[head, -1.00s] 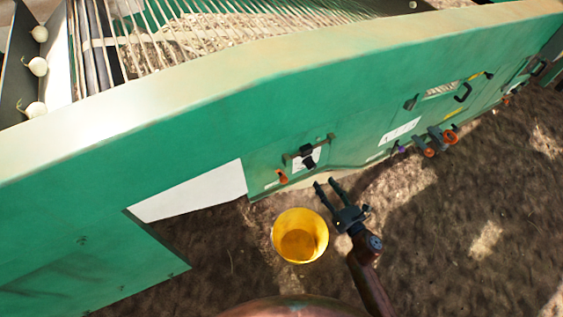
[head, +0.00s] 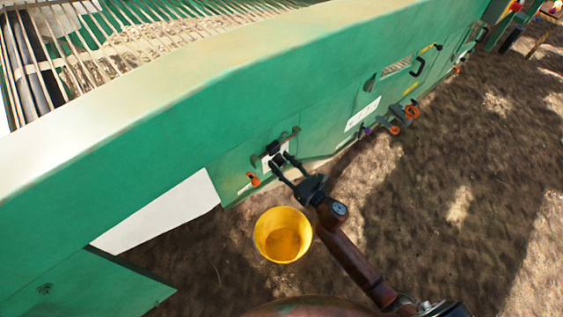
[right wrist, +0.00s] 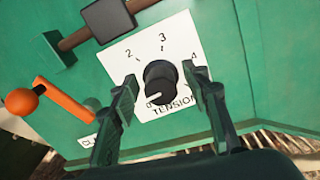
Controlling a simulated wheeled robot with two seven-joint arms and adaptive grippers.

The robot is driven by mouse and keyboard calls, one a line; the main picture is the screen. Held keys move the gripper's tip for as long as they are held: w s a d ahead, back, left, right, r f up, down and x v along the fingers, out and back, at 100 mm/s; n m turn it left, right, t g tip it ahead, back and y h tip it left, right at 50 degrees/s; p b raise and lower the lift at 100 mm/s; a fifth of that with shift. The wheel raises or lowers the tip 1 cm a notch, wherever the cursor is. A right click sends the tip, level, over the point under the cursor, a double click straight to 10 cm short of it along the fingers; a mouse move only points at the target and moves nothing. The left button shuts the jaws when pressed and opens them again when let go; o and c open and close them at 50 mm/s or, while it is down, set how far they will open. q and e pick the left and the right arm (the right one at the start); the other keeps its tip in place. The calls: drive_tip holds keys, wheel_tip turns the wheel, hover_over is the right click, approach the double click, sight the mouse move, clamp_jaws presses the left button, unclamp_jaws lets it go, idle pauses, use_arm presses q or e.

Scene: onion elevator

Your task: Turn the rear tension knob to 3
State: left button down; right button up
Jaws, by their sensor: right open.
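The tension knob (right wrist: 161,77) is a round black knob on a white dial plate (right wrist: 124,62) marked TENSION, with 2, 3 and 4 readable. Its white mark points down and slightly left, close to the 0. My right gripper (right wrist: 159,84) is open, with one finger on each side of the knob; I cannot tell whether either touches it. In the head view my right gripper (head: 284,161) reaches the dial plate on the green machine side (head: 200,125), and its fingers partly cover the plate. My left gripper is not in view.
An orange-handled lever (right wrist: 58,98) sits left of the dial, and a dark bar with a black block (right wrist: 107,18) lies above it. A yellow bucket (head: 283,235) stands on the soil below my right gripper. More orange knobs (head: 411,112) project farther along the machine.

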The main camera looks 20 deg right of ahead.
drive_tip(key=shift+c, duration=0.2)
drive_tip(key=c, duration=1.1)
